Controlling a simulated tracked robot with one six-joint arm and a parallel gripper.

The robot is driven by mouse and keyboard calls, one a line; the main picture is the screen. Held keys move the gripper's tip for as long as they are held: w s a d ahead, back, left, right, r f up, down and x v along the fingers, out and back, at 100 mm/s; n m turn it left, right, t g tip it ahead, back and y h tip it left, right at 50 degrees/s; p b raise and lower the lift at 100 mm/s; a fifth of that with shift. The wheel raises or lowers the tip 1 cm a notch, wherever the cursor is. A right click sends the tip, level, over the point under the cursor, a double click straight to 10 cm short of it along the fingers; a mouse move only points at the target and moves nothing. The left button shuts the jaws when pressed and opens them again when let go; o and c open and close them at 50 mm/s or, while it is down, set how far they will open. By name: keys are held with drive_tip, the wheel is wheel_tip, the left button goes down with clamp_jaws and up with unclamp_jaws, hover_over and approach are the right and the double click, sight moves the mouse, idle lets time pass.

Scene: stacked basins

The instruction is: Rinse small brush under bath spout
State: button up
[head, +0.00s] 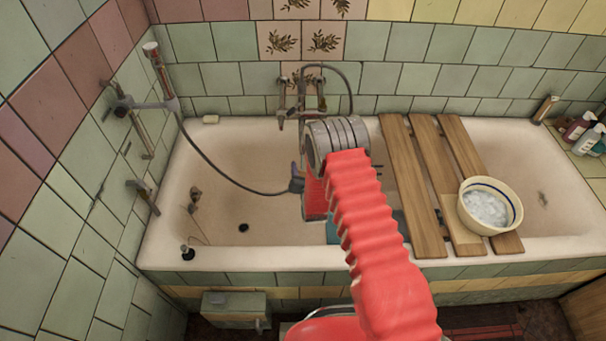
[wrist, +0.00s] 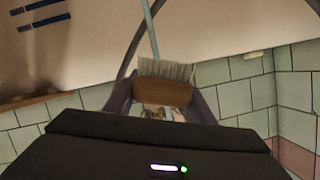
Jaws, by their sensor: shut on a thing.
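My gripper (head: 296,180) hangs over the left half of the bathtub, below and in front of the wall taps. In the wrist view its purple fingers (wrist: 160,103) are shut on the small brush (wrist: 163,93), which has a wooden block and grey bristles. The brush cannot be made out in the head view. The bath spout and taps (head: 300,108) are on the tiled back wall, partly behind my arm. A thin pale vertical strip (wrist: 150,30) meets the bristles in the wrist view; I cannot tell whether it is water.
The bathtub (head: 205,165) has wooden boards (head: 415,170) across it, right of my arm. A bowl of whitish suds (head: 490,206) sits on them. A shower hose (head: 215,165) loops across the left side. Bottles (head: 580,130) stand at the right corner.

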drive_tip(key=shift+w+a, duration=0.15)
drive_tip(key=shift+w, duration=2.3)
drive_tip(key=shift+d, duration=0.5)
drive_tip(key=shift+w, duration=0.2)
drive_tip(key=shift+w, duration=0.3)
drive_tip(key=shift+s, duration=0.1)
drive_tip(key=s+d, duration=0.1)
drive_tip(key=s, duration=1.1)
drive_tip(key=shift+s+d, duration=0.2)
drive_tip(key=shift+s, duration=0.05)
idle(0.8)
idle(0.4)
